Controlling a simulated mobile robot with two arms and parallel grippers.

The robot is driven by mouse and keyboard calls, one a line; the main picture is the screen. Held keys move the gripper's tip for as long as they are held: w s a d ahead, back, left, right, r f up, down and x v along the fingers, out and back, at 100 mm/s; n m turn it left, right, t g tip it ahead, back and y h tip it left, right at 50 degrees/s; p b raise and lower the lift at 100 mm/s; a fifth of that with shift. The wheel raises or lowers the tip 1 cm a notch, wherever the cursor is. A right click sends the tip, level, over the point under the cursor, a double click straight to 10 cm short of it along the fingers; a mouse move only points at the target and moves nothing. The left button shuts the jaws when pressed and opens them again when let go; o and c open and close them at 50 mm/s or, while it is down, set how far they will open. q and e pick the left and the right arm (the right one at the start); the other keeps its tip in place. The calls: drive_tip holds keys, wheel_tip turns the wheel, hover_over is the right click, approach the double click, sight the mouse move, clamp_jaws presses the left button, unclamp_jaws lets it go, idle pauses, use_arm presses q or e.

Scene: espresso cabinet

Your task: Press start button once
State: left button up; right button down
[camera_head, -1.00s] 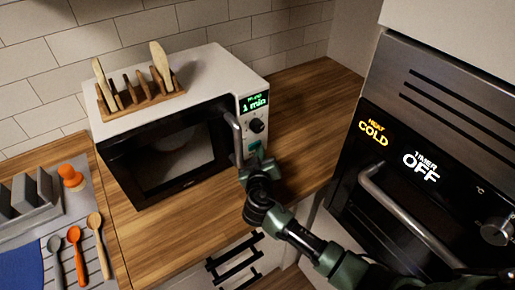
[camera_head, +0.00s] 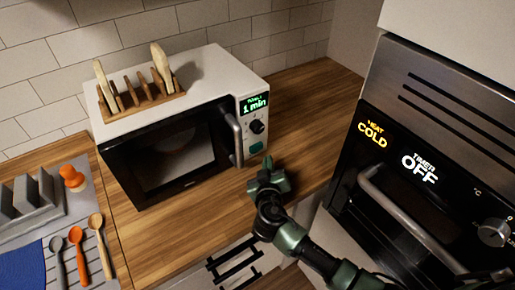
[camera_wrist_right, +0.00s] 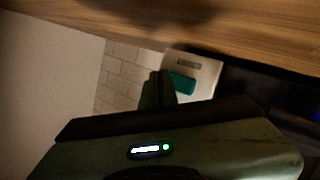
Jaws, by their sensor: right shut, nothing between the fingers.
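A white microwave (camera_head: 215,70) with a black door stands on the wooden counter. Its green start button (camera_head: 256,148) is at the bottom of the control panel, below a dark knob (camera_head: 257,127). The display (camera_head: 255,104) is lit and reads 1 min. In the right wrist view the teal button (camera_wrist_right: 182,83) shows just beyond my fingers. My right gripper (camera_head: 267,165) is shut and empty, in front of and a little below the button, with a gap between them in the head view. My left gripper is not in view.
The microwave's door handle (camera_head: 235,138) is left of the panel. A black oven (camera_head: 400,180) is on the right. The counter (camera_head: 310,100) right of the microwave is clear.

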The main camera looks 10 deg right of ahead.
drive_tip(key=shift+s+d, duration=0.25)
drive_tip(key=shift+s, duration=0.4)
drive_tip(key=shift+s+d, duration=0.2)
drive_tip(key=shift+s, duration=0.45)
